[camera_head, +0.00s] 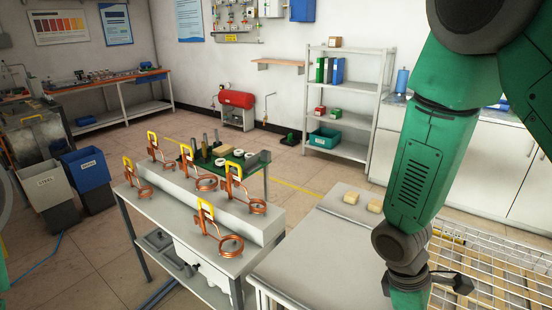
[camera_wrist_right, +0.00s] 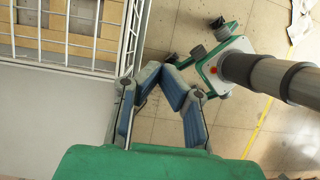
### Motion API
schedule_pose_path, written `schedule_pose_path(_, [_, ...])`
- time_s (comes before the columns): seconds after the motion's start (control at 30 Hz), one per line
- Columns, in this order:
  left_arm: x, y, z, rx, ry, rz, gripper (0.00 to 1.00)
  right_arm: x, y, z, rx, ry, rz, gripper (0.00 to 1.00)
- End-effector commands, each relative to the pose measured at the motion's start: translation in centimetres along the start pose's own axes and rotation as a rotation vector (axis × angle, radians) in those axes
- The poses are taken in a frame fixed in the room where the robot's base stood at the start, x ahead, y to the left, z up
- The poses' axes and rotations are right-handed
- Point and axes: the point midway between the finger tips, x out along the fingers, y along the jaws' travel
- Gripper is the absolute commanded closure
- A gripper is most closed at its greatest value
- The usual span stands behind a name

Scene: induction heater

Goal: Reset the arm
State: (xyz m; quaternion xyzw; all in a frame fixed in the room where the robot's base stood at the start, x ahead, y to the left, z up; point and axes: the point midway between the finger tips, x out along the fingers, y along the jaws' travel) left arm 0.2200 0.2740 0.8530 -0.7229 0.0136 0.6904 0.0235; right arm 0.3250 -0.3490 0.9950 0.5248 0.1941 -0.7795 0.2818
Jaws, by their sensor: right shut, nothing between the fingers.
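My right arm (camera_head: 416,175) hangs down at the right of the head view, in front of the white table and the wire mesh. In the right wrist view my right gripper (camera_wrist_right: 167,66) has its two blue-padded fingers brought together at the tips, with nothing between them. It is over the tiled floor, beside the edge of the wire-mesh crate (camera_wrist_right: 128,45). In the head view its lower part is cut off by the bottom edge. Only a sliver of my left arm shows at the left edge of the head view; its gripper is out of frame.
A bench (camera_head: 190,260) carries several copper coils (camera_head: 230,245) with yellow handles. Grey shelves (camera_head: 345,98) and white cabinets (camera_head: 490,185) stand behind. Bins (camera_head: 47,188) stand at left. Open floor lies between.

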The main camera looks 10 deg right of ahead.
Motion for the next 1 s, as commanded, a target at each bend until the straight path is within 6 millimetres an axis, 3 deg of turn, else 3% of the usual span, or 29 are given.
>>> schedule_pose_path(0.37, [3.5,0.0,0.2,-0.001,0.001,-0.001,0.36,7.9,-3.5,-3.0,0.107,0.111,-0.066,1.0])
schedule_pose_path(0.57, [6.6,0.0,0.4,-0.001,0.0,-0.001,0.36,14.5,-6.4,-4.9,0.233,0.204,-0.112,1.0])
schedule_pose_path(0.8, [12.1,0.1,0.7,0.0,-0.001,0.0,0.36,24.5,-10.4,-7.0,0.486,0.334,-0.135,1.0])
schedule_pose_path(0.9, [13.6,0.1,0.8,0.0,-0.001,0.0,0.36,27.1,-11.2,-7.1,0.575,0.377,-0.122,1.0])
schedule_pose_path(1.0, [14.2,0.1,0.8,0.0,-0.001,0.0,0.36,28.2,-11.6,-6.9,0.625,0.404,-0.108,1.0])
